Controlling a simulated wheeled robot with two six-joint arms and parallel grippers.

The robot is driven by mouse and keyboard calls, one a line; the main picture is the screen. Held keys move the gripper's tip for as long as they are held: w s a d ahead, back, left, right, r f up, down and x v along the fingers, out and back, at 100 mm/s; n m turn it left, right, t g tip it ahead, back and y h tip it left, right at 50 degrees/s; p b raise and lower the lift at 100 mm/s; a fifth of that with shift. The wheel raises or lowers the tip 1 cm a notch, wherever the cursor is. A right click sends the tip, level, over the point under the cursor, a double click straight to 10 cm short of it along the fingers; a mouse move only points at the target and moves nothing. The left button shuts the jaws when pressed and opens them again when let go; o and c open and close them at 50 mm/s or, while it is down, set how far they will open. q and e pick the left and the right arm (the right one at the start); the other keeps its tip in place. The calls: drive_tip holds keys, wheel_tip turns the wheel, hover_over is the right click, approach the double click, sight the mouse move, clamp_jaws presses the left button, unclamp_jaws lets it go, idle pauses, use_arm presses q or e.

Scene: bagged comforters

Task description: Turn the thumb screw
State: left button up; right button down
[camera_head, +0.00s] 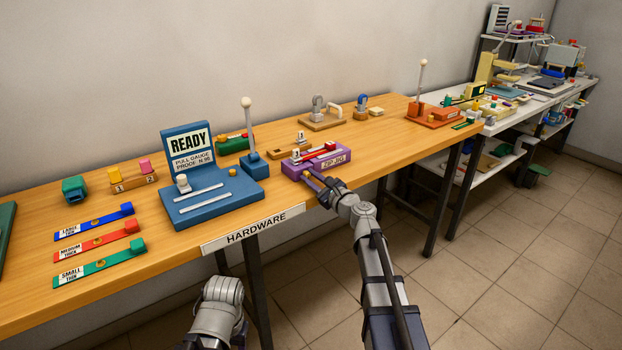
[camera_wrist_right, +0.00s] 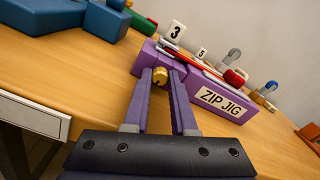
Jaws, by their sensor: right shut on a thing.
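The purple zip jig (camera_head: 334,162) sits at the front edge of the wooden table. It also shows in the right wrist view (camera_wrist_right: 222,99), with a red-handled slide along its top. The gold thumb screw (camera_wrist_right: 159,77) is on the jig's near end, between the purple fingers of my right gripper (camera_wrist_right: 162,78). The right gripper is shut on the screw. In the head view my right gripper (camera_head: 312,181) reaches the jig's near left end, and the screw is hidden there. Of my left arm only grey links show at the bottom; its gripper is out of view.
A blue READY gauge stand (camera_head: 217,194) with an upright lever is left of the jig. A grey clamp on a wooden base (camera_head: 320,121) is farther back. A red-based lever (camera_head: 432,115) is to the right.

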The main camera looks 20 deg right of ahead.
drive_tip(key=c, duration=0.7)
unclamp_jaws()
drive_tip(key=shift+c, duration=0.2)
drive_tip(key=shift+s, duration=0.1)
drive_tip(key=v, duration=0.7)
drive_tip(key=shift+s+d, duration=0.15)
drive_tip(key=shift+s, duration=0.1)
